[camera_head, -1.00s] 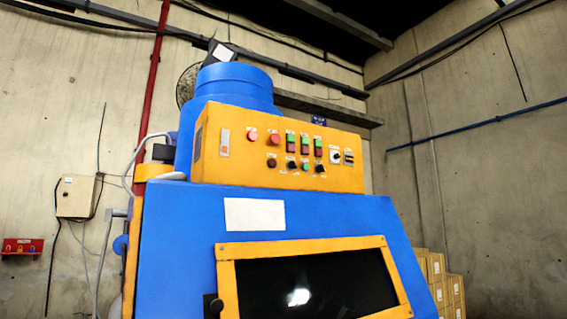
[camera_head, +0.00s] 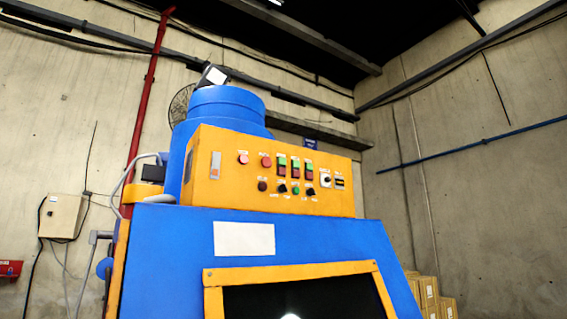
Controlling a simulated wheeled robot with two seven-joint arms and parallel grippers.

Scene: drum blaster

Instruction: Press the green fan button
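The orange control panel (camera_head: 225,190) sits on top of the blue machine (camera_head: 165,245), near the middle of the view. Its upper row holds red round buttons and several green-over-red pairs. The green upper halves are a left one (camera_head: 282,161), a middle one (camera_head: 295,162) and a right one (camera_head: 308,164). A small round green button (camera_head: 295,190) sits in the lower row among black knobs. The labels are too small to read, so I cannot tell which green button is the fan's. Neither of my grippers is in view.
A dark window with an orange frame (camera_head: 290,270) is below the panel, under a white blank plate (camera_head: 244,239). A blue cylinder (camera_head: 225,108) rises behind the panel. Cardboard boxes (camera_head: 430,295) stand at the lower right. A grey wall box (camera_head: 62,216) hangs at the left.

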